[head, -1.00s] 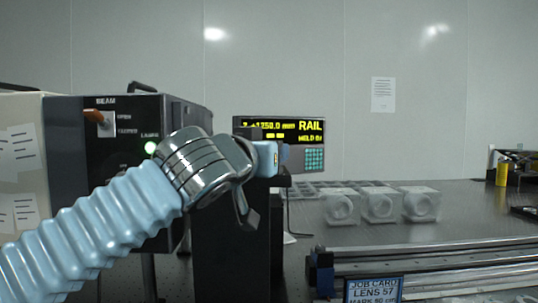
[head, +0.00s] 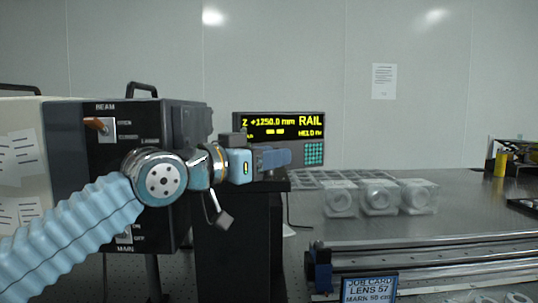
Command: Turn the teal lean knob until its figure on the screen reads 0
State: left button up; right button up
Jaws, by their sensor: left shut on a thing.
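The screen (head: 284,127) stands at the back of the table, with yellow figures reading "Z +1250.0 mm", "RAIL" and what looks like "HELD". A lower line is partly covered by my arm, and I see no clear lean figure. My left gripper (head: 280,158) points right, in front of the screen's lower part and above a black post. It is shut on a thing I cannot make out. I cannot pick out the teal lean knob. My right gripper is not in view.
A dark control box (head: 75,160) with a BEAM switch stands at left. A black post (head: 237,245) rises below my gripper. Clear boxes (head: 378,197) with round parts sit on the table at right. A metal rail (head: 440,250) and a job card (head: 369,289) are in front.

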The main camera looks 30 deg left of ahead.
pick_arm(q)
jog(key=o, duration=0.9)
notch_tip(320, 180, up, 3)
jog(key=shift+f, duration=0.15)
jog(key=s+d+r, duration=0.2)
jog(key=s+r, duration=0.1)
jog(key=s, duration=0.1)
jog(key=s+d+r, duration=0.3)
jog(key=s+r, duration=0.1)
jog(key=s+d+r, duration=0.2)
jog(key=s+r, duration=0.1)
jog(key=s, duration=0.1)
jog(key=shift+d+r, duration=0.15)
jog(key=shift+o, duration=0.3)
